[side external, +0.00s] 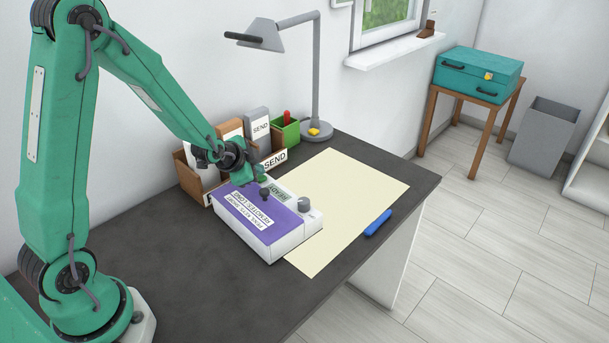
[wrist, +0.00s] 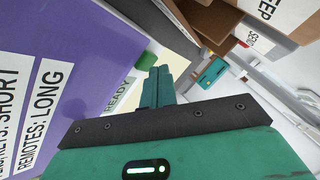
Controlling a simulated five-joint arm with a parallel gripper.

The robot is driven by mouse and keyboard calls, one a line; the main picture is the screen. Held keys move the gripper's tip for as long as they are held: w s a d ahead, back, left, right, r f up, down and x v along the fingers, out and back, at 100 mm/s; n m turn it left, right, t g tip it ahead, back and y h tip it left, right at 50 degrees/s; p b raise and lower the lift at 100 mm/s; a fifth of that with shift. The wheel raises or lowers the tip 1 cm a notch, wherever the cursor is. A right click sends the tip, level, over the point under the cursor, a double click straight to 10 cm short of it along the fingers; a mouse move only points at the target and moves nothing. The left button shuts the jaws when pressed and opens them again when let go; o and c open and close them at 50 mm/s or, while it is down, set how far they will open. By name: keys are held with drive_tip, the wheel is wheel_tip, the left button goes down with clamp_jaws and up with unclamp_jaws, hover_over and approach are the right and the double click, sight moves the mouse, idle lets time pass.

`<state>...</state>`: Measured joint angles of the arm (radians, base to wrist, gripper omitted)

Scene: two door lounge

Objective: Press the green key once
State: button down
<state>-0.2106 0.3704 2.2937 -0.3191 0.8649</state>
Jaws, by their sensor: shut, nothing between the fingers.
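The green key (wrist: 146,59) shows in the wrist view as a small green block beside the READY display, partly behind my fingertips. In the side external view a small green shape (side external: 261,171) at the far end of the device's white strip looks like the same key. My gripper (wrist: 157,72) is shut and empty, its fingertips close to the key in the picture; I cannot tell whether they touch it. In the side external view my gripper (side external: 248,181) is over the far end of the white device (side external: 284,244), which has a purple labelled panel (side external: 262,215).
A grey knob (side external: 304,204) stands on the device. Behind are a brown file holder (side external: 191,181), a SEND sign (side external: 274,160), a green pen box (side external: 286,134) and a lamp (side external: 316,80). A cream mat (side external: 345,190) and blue marker (side external: 377,222) lie to the right.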

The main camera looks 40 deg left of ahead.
drive_tip(key=shift+f, duration=0.45)
idle(1.0)
drive_tip(key=shift+r, duration=0.9)
drive_tip(key=shift+r, duration=2.5)
